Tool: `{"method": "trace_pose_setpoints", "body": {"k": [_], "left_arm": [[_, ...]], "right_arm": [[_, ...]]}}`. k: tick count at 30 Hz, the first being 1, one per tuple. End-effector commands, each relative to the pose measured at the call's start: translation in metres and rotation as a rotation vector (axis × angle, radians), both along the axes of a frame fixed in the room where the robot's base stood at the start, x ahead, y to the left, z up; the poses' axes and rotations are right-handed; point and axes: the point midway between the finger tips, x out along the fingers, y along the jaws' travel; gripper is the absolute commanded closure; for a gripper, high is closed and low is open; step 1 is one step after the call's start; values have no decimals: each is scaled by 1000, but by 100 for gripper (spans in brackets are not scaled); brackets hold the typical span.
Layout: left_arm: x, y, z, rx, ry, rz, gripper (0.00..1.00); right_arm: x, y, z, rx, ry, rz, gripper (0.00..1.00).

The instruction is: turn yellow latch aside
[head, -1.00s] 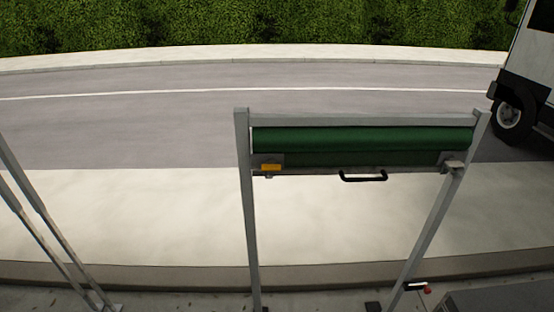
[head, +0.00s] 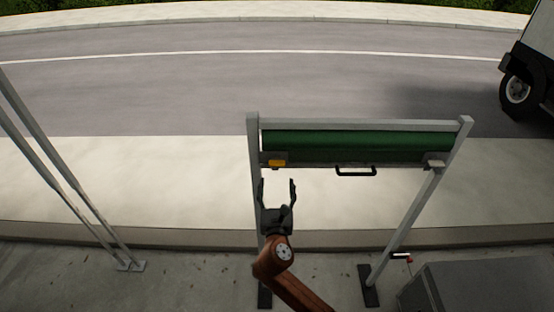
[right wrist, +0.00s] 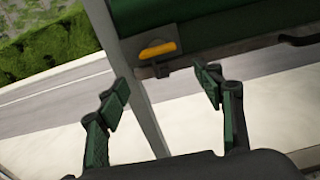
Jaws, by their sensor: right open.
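The yellow latch (head: 276,163) sits on a grey plate at the left end of the green roller's lower bar. In the right wrist view the latch (right wrist: 158,50) lies nearly level, slightly tilted, beyond the fingers. My right gripper (head: 277,182) is open and empty, a little below the latch and in front of the frame's left post. In the right wrist view its two fingers (right wrist: 163,95) stand wide apart, with the post showing between them. The fingers look clear of the latch. My left gripper is not in view.
The grey frame (head: 448,150) carries the green roller (head: 350,140), with a black handle (head: 355,171) on its lower bar. A grey box (head: 455,285) stands at the lower right. Thin poles (head: 60,180) stand at the left. A truck (head: 535,70) is at the upper right.

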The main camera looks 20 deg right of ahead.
Motion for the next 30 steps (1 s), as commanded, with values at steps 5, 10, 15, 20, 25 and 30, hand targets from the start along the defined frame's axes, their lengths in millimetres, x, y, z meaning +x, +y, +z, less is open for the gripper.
{"method": "trace_pose_setpoints", "body": {"k": [5,10,15,20,25,30], "left_arm": [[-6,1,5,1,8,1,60],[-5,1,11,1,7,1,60],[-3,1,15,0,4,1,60],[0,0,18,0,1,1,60],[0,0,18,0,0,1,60],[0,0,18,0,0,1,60]], "right_arm": [[6,-3,17,-34,-15,-6,39],[32,-10,17,-34,-13,-7,39],[56,-17,16,-32,-13,-7,39],[68,-21,15,-30,-13,-6,39],[71,-22,14,-30,-12,-6,39],[71,-22,14,-29,-13,-5,40]]}}
